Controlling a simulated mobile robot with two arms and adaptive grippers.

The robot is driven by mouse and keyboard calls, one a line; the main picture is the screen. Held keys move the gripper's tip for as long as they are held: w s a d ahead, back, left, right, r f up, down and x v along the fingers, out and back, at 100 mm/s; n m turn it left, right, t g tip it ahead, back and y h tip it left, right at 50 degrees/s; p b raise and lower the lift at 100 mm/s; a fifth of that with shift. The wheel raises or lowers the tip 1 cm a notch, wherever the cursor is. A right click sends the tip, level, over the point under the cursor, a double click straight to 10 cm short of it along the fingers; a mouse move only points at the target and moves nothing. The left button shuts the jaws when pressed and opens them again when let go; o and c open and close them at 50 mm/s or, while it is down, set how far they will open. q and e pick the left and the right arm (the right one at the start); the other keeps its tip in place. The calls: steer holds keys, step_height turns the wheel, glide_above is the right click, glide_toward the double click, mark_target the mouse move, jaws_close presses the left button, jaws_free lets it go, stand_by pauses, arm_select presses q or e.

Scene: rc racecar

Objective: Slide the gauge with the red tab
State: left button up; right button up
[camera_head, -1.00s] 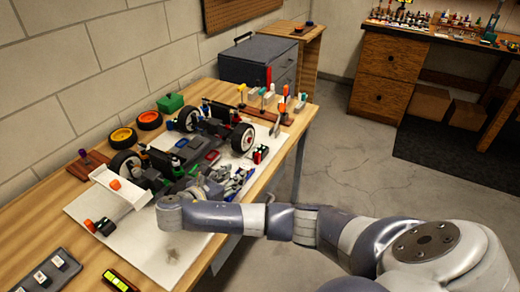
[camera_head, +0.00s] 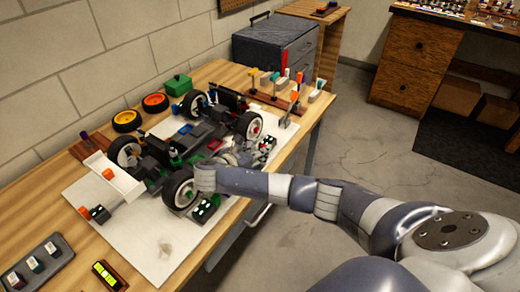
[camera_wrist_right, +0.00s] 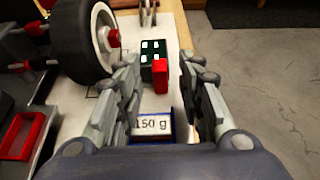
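The gauge (camera_wrist_right: 150,50) is a small dark block with white squares and a red tab (camera_wrist_right: 160,76) on its near side. It lies on the white mat beside a car wheel (camera_wrist_right: 84,38). In the head view the gauge (camera_head: 267,144) is at the mat's right edge, near the far right wheel. My right gripper (camera_wrist_right: 158,78) is open, one finger on each side of the red tab, with gaps showing on both sides. In the head view the right gripper (camera_head: 243,157) is partly hidden among car parts. My left gripper is out of view.
A block marked 150 g (camera_wrist_right: 152,124) lies low between my right fingers. The RC car (camera_head: 180,150) stands just left of my gripper. Other gauges have a green tab (camera_head: 206,209) and an orange tab (camera_head: 96,213). A tool rack (camera_head: 275,100) stands behind.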

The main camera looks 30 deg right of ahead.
steer(key=shift+w+d+f, duration=0.2)
steer(key=shift+w+d, duration=0.05)
steer(key=shift+d, duration=0.4)
steer(key=c, duration=0.6)
jaws_close()
steer(key=shift+w+a+b, duration=0.2)
steer(key=shift+w+a, duration=0.15)
steer(key=shift+w, duration=0.45)
steer(key=shift+w+a+b, duration=0.2)
steer(key=shift+w+a, duration=0.15)
steer(key=shift+w, duration=0.45)
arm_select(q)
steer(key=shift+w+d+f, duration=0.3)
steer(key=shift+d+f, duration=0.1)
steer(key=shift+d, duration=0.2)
